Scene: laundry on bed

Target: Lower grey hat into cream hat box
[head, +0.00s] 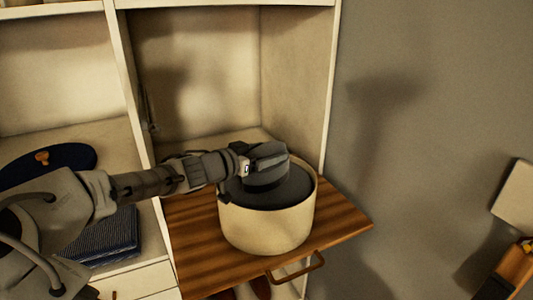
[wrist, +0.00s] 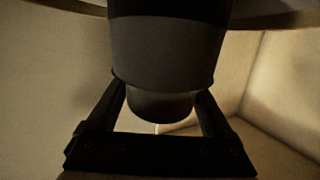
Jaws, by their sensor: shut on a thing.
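The grey hat (head: 265,178) has a dark band and sits with its brim down within the round mouth of the cream hat box (head: 266,232). My gripper (head: 266,158) is shut on the hat's crown from the left. In the wrist view the crown of the hat (wrist: 165,50) fills the space between the two fingers (wrist: 164,98). The brim looks about level with the box rim or slightly below it. The inside of the box is hidden by the hat, so I cannot tell whether the brim touches the bottom.
The box stands on a striped wooden pull-out board (head: 340,222) with a handle (head: 298,269) at the front. A white shelf unit (head: 330,100) rises behind. A dark blue cap (head: 65,158) and folded blue cloth (head: 108,236) lie at left. A grey wall is at right.

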